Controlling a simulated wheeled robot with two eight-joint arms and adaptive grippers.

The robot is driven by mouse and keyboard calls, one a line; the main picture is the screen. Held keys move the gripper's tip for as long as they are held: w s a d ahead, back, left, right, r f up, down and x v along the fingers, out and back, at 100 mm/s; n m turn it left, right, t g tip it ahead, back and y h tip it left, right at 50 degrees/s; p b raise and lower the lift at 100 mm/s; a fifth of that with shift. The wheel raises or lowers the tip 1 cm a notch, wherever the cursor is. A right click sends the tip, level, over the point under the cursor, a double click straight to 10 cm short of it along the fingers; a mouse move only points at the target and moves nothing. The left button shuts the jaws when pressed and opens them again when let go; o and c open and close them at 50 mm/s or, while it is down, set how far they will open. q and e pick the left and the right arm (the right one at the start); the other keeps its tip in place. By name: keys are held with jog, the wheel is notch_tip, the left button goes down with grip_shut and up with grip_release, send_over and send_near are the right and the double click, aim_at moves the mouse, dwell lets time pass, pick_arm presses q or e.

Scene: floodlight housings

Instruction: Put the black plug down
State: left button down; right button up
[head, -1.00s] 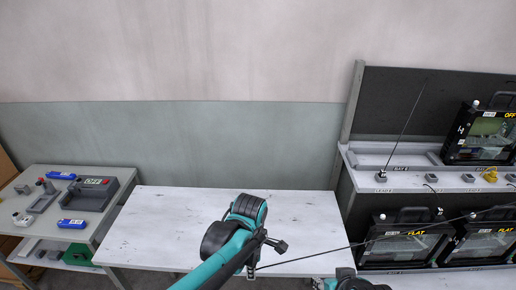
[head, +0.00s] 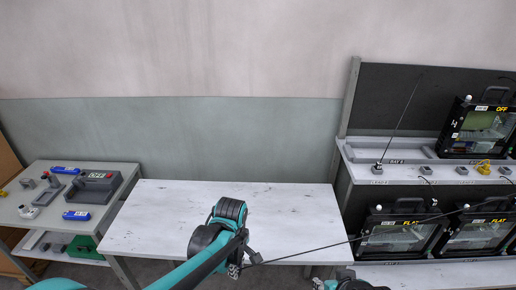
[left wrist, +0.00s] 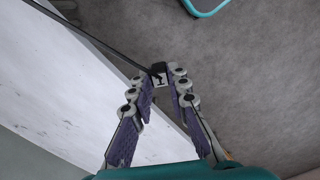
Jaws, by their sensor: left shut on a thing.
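My left gripper (head: 243,260) is shut on a small plug (head: 234,271) at the front edge of the white table. In the left wrist view the plug (left wrist: 158,72) sits between the fingertips (left wrist: 165,80), with a pale face and a dark mark showing. Its black lead (head: 330,247) runs from the plug to the right, across to the rack. In the wrist view, grey floor lies below the plug, with the table edge to the left. Only a teal and black part of my right arm shows at the bottom; its gripper is out of the picture.
The white table (head: 160,215) is bare. A side table at left holds a dark grey housing (head: 97,188) and blue items (head: 76,215). The rack at right holds several floodlights (head: 400,238) and another plug (head: 378,168) with a lead on its ledge.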

pick_arm(q)
jog(key=w+a+f+m+b, duration=0.2)
jog(key=a+f+m, duration=0.6)
jog(key=a+m, duration=0.3)
jog(key=shift+a+f+m, duration=0.3)
jog(key=shift+f+m, duration=0.1)
jog(key=shift+m, duration=0.3)
jog(key=shift+w, duration=0.1)
dwell(0.6)
